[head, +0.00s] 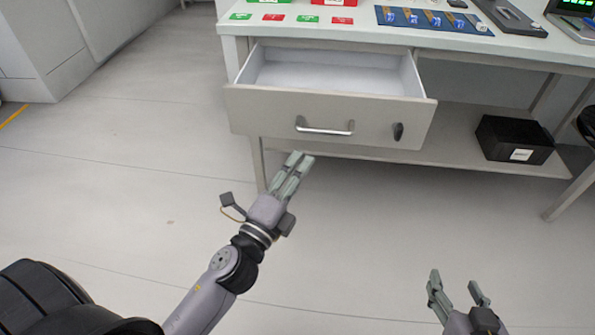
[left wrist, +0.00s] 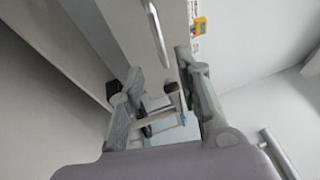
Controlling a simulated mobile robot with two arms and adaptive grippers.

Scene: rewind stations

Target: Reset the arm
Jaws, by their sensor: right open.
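My left gripper (head: 298,162) is in front of the desk, below and slightly left of the drawer handle, and holds nothing that I can see. In the left wrist view its two fingers (left wrist: 160,68) stand apart with a clear gap. The drawer (head: 330,117) is pulled out and looks empty inside. Its metal bar handle (head: 325,129) shows on the front, and also in the left wrist view (left wrist: 157,32) beyond the fingertips. The handle and the fingers look apart. My right gripper (head: 458,290) is open and empty at the lower right, over the floor.
The desk top (head: 350,32) carries green and red cards, a blue mat (head: 432,20) with several small items and a dark device (head: 510,16). A black box (head: 515,139) sits on the lower shelf (head: 465,145). The floor is clear around my arms.

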